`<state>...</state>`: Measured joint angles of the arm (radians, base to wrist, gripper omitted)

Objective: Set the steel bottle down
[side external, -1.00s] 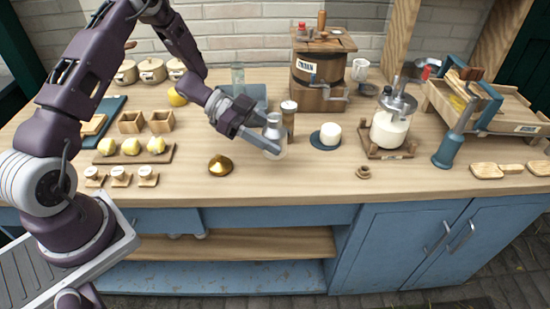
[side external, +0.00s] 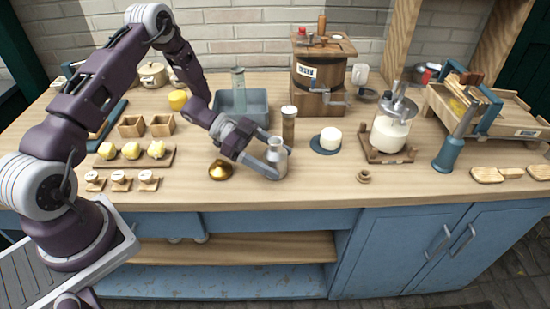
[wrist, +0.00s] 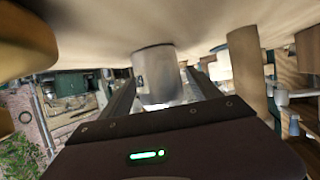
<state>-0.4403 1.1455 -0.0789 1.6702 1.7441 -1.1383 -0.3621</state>
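The steel bottle (side external: 277,160) is a small grey metal bottle with a narrow neck. It is upright between the fingers of my gripper (side external: 270,158) over the front middle of the counter. In the wrist view, where the scene appears upside down, the bottle (wrist: 156,75) lies between the two fingers of my gripper (wrist: 160,88). The gripper looks shut on it. The bottle's base is at or very near the wooden counter (side external: 310,187); I cannot tell whether it touches. The near finger hides part of its lower side.
A brass-coloured dome (side external: 220,170) sits just left of my gripper. A tall lidded jar (side external: 289,125) stands close behind the bottle. A white round piece on a blue plate (side external: 325,150) is to the right. The counter in front is clear.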

